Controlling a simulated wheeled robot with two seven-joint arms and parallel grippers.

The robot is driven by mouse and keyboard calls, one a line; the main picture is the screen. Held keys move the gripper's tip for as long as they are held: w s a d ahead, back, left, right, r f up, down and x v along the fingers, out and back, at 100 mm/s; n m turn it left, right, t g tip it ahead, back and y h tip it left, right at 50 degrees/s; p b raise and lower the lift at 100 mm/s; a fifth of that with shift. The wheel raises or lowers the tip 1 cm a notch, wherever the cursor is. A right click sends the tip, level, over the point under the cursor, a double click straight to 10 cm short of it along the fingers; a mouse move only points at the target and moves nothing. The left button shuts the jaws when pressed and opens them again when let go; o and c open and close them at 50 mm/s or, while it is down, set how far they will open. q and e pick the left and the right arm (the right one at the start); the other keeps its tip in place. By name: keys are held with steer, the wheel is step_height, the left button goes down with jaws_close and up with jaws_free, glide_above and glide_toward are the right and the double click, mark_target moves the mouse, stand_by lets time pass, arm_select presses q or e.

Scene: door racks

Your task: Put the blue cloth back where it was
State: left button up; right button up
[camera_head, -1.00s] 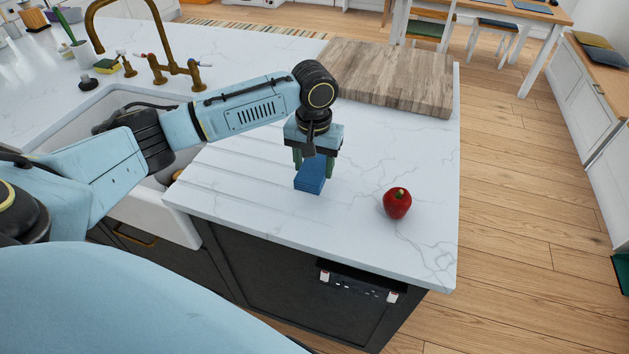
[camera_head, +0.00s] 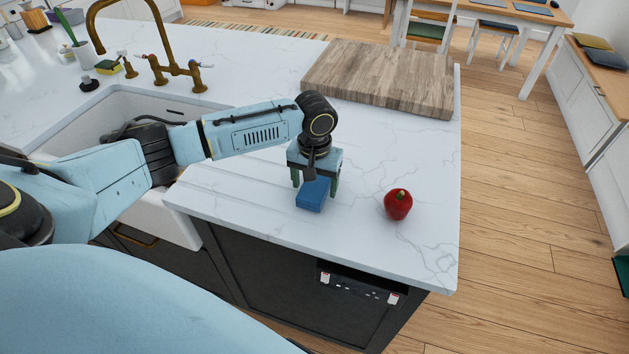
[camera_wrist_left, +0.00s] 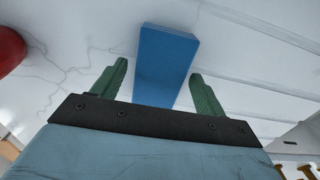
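The blue cloth (camera_head: 312,197), a flat blue block shape, lies on the white marble counter (camera_head: 420,240) near its front edge, left of a red pepper. My left gripper (camera_head: 315,184) is above the cloth, pointing down, with its green fingers spread. In the left wrist view the cloth (camera_wrist_left: 167,55) lies between the two open fingers, with a gap on each side, and its near end is hidden by the gripper body. My right gripper is not in view.
The red pepper (camera_head: 398,204) sits right of the cloth and shows at the wrist view's left edge. A wooden board (camera_head: 385,75) lies behind. The sink (camera_head: 75,125) and brass faucet (camera_head: 180,72) are at left. The counter around the pepper is clear.

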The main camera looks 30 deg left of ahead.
mark_target(315, 186)
arm_select(q)
steer(key=shift+r, duration=0.15)
step_height(315, 186, up, 12)
steer(key=shift+p, duration=0.4)
